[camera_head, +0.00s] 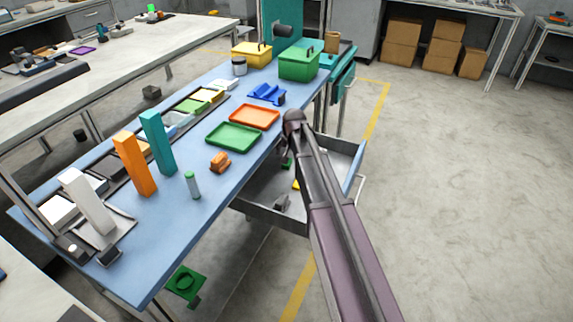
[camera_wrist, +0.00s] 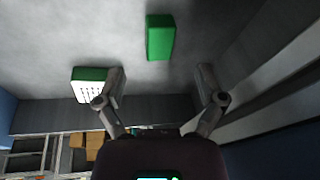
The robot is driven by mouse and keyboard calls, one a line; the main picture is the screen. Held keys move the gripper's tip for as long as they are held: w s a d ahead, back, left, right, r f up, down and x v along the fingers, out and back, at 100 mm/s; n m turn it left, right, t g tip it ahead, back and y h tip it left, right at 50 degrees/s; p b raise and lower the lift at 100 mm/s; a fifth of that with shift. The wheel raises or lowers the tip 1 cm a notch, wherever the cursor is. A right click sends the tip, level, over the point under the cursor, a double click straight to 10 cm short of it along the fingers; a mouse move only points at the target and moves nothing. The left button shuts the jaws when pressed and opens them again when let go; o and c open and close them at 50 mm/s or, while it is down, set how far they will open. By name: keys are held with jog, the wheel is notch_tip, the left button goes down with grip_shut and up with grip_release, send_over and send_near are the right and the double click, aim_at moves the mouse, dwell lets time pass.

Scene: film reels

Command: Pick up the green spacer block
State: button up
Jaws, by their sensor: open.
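A plain green block (camera_wrist: 160,38), which fits the green spacer block, lies on the grey drawer floor in the wrist view, ahead of my gripper and between the lines of its fingers. My gripper (camera_wrist: 160,88) is open and empty, its two fingers spread apart. The block is beyond the fingertips and not touched. In the head view my arm reaches over the open drawer (camera_head: 262,212) and hides my gripper. A small green patch (camera_head: 287,162) shows in the drawer beside my arm; I cannot tell which green thing it is.
A green and white item (camera_wrist: 90,85) lies by the left finger in the wrist view. Drawer walls (camera_wrist: 270,72) rise at the right. In the head view, the blue worktop (camera_head: 165,245) above the drawer holds green (camera_head: 233,137) and orange (camera_head: 254,116) trays and several blocks.

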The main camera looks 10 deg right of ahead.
jog(key=shift+f, duration=0.1)
jog(key=shift+b+x, duration=2.4)
grip_shut()
